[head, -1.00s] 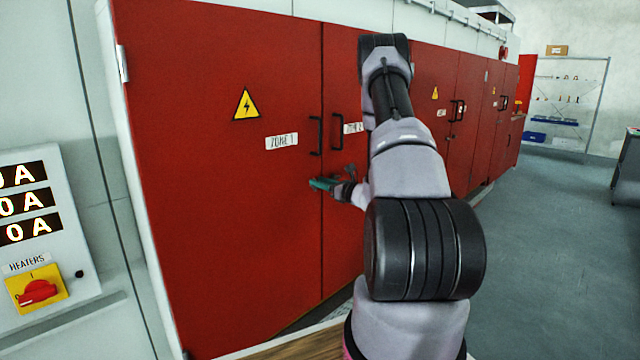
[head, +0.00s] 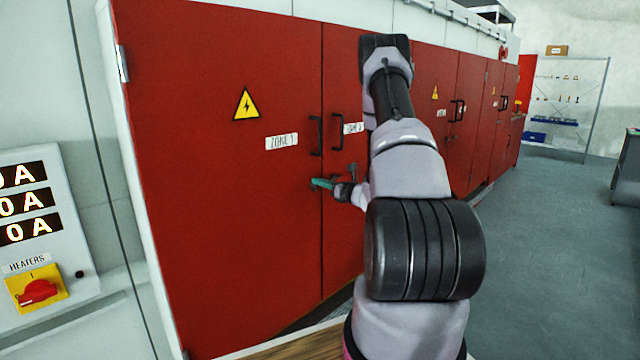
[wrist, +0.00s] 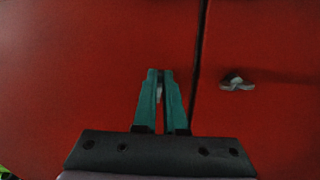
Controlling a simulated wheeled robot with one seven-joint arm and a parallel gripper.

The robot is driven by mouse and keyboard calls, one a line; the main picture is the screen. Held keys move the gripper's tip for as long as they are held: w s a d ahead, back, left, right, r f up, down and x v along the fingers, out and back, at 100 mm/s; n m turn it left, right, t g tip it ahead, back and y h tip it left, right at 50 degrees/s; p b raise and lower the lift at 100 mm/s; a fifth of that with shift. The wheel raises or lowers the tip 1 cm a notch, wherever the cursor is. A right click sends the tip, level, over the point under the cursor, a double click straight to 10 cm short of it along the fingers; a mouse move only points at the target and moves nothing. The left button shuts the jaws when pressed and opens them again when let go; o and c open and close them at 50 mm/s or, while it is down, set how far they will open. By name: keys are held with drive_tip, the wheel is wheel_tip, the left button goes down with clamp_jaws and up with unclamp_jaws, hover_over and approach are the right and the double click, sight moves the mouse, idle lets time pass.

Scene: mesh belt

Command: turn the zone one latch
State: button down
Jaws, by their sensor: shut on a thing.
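The red zone one door (head: 220,200) is shut, with a white ZONE 1 label (head: 282,141) and a black handle (head: 315,136) near its right edge. My gripper (head: 316,183) is at that edge, below the handle. In the wrist view its teal fingers (wrist: 161,76) are closed on a small grey piece, the zone one latch (wrist: 160,90), most of which they hide. The latch's exact angle cannot be told. A second grey latch (wrist: 237,83) sits on the door to the right, apart from my fingers; it also shows in the head view (head: 353,171).
The neighbouring door's handle (head: 337,132) is close above my gripper. A grey panel with a red and yellow heaters switch (head: 37,290) stands at the left. The floor at the right (head: 550,250) is clear.

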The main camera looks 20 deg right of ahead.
drive_tip(key=shift+w+d+f+m, duration=0.1)
drive_tip(key=shift+d+f+m, duration=0.2)
drive_tip(key=shift+m, duration=2.45)
drive_tip(key=shift+w+d+f+m, duration=0.1)
drive_tip(key=shift+d+f+m, duration=0.2)
drive_tip(key=shift+m, duration=2.4)
drive_tip(key=shift+w+d+f+m, duration=0.15)
drive_tip(key=shift+f+m, duration=0.2)
drive_tip(key=shift+m, duration=2.4)
drive_tip(key=shift+s, duration=0.1)
drive_tip(key=c, duration=1)
unclamp_jaws()
drive_tip(key=v, duration=1)
drive_tip(key=shift+s+d, duration=0.1)
drive_tip(key=shift+s, duration=0.25)
